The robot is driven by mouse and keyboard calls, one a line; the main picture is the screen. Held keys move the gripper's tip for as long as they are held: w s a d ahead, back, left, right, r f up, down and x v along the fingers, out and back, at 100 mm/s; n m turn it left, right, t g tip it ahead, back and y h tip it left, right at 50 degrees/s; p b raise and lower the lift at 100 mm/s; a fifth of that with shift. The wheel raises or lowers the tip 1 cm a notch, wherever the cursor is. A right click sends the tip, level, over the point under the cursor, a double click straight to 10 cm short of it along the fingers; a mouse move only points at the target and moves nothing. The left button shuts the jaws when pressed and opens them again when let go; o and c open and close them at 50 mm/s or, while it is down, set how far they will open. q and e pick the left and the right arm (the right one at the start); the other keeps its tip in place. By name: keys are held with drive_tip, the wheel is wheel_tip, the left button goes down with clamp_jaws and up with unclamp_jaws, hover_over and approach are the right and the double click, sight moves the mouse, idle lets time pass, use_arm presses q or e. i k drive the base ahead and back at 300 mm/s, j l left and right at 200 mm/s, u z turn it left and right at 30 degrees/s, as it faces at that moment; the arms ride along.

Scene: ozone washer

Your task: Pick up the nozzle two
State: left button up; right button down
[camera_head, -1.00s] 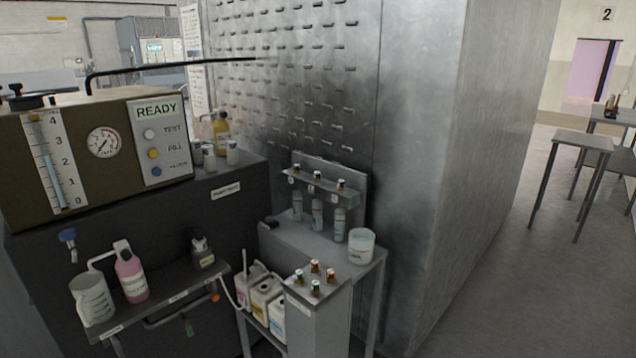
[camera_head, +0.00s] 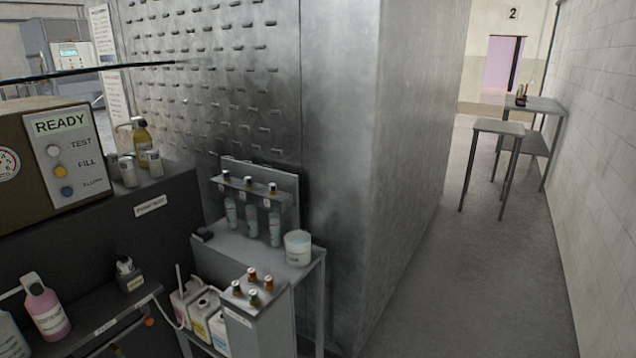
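No part is readably marked as nozzle two, and I cannot tell which one it is. A small rack (camera_head: 285,181) stands on a grey side table (camera_head: 228,245). Three small dark-and-orange capped pieces (camera_head: 248,182) sit along its shelf, with three pale bottles (camera_head: 252,219) below. Several similar small pieces with coloured tops (camera_head: 252,274) stand on a grey box-shaped stand (camera_head: 262,325) in front. Neither of my grippers is in view.
A white tub (camera_head: 298,248) stands at the table's right corner. White jugs (camera_head: 195,305) are below it. A machine with a READY panel (camera_head: 68,150) is at left. A large metal cabinet (camera_head: 340,150) stands behind. Open floor (camera_head: 460,270) and two small tables (camera_head: 500,127) are at right.

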sight(248, 182)
drive_tip(key=i+j+z, duration=0.2)
drive_tip(key=z, duration=0.15)
drive_tip(key=i+j+z, duration=0.1)
drive_tip(key=j+z, duration=0.3)
drive_tip(key=i+j+z, duration=0.15)
drive_tip(key=z, duration=0.2)
